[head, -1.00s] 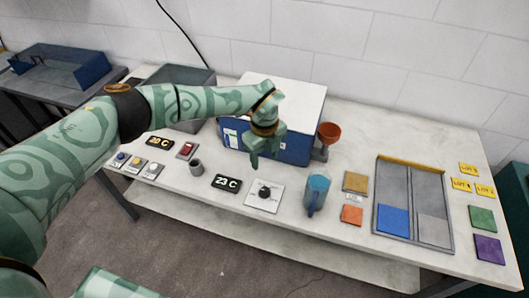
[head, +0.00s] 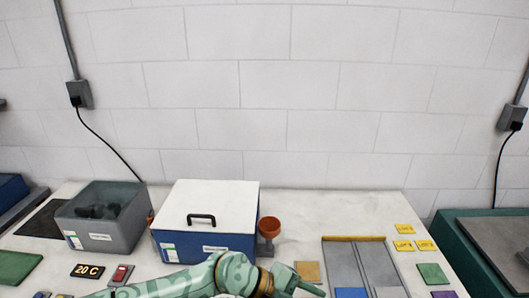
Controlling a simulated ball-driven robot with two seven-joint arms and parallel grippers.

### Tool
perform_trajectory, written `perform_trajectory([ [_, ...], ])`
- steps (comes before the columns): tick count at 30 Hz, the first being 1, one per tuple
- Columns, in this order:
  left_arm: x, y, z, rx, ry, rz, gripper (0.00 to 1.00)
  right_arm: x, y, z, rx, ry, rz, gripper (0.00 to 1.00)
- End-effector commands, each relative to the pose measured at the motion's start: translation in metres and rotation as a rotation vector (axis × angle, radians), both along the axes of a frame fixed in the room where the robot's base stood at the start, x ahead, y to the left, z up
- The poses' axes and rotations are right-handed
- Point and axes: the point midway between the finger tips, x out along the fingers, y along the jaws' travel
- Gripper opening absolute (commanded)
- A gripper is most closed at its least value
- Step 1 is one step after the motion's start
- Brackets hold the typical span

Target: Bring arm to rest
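My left arm, green with a leafy pattern, lies along the bottom edge of the head view, in front of the blue box. Its gripper (head: 306,286) points to the right, low in the picture near the tan square. The lower part of the gripper is cut off by the frame edge, so its opening cannot be made out. No held object shows. My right gripper is not in view.
A blue box with a white lid (head: 222,195), a grey bin (head: 113,233) with dark items and an orange funnel (head: 269,227) stand on the white table. A grey tray (head: 379,260), tan square (head: 308,271) and yellow labels (head: 403,229) lie to the right.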

Motion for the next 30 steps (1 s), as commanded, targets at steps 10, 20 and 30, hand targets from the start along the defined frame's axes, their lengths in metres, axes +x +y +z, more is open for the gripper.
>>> perform_trajectory([
  [10, 0.040, 0.104, 0.137, -0.819, -0.158, 1.161, 0.52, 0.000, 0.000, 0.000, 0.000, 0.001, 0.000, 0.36],
  [20, -0.036, 0.301, 0.030, -0.196, -0.006, 1.900, 0.52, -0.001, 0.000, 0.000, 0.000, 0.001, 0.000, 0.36],
  [30, -0.146, 0.380, -0.013, 0.347, 0.156, 2.013, 0.52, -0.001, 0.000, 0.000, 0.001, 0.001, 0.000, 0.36],
])
